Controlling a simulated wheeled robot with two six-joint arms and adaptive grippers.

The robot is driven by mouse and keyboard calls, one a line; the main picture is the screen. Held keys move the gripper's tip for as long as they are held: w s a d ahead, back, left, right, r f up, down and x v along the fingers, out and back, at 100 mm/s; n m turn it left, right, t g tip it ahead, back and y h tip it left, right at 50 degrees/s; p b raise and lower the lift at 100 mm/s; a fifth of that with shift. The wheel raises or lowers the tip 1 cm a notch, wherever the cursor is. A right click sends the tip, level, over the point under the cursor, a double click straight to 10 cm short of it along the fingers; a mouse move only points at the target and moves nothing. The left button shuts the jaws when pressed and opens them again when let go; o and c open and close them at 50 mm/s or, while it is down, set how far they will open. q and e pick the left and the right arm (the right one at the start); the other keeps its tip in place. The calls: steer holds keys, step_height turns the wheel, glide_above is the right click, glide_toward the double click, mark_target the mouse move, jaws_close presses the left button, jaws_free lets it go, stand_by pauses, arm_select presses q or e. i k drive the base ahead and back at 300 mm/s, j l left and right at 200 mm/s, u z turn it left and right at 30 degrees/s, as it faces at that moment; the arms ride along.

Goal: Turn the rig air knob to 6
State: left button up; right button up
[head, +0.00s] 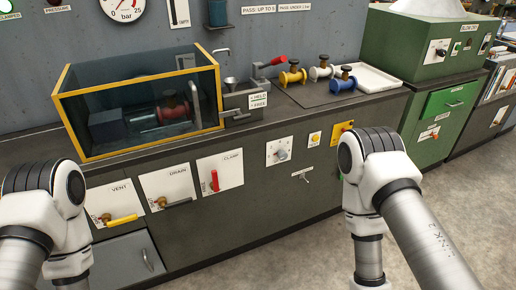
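A round grey knob (280,153) sits on a white square plate with marks around it, on the front of the dark bench. It is likely the rig air knob, but its lettering and pointer setting are too small to read. Another dark knob (440,51) is on a white plate on the green cabinet at the right; its label is also unreadable. My two arms come in at the lower left and lower right. Neither gripper shows, and both arms appear apart from the grey knob.
A yellow-framed clear tank (85,128) holds a red-flanged spool. Yellow, white and blue spools (344,79) stand on the bench top. Vent (120,219), drain (178,202) and clamp (215,181) handles project from the front. A yellow button (314,138) is right of the grey knob.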

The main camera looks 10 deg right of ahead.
mark_target(282, 156)
steer(key=i+l+z, duration=0.15)
steer(key=l+z, duration=0.25)
steer(key=i+l+z, duration=0.15)
steer(key=z, duration=0.2)
steer(key=i+l+z, duration=0.25)
steer(key=z, duration=0.15)
steer(key=l, duration=0.1)
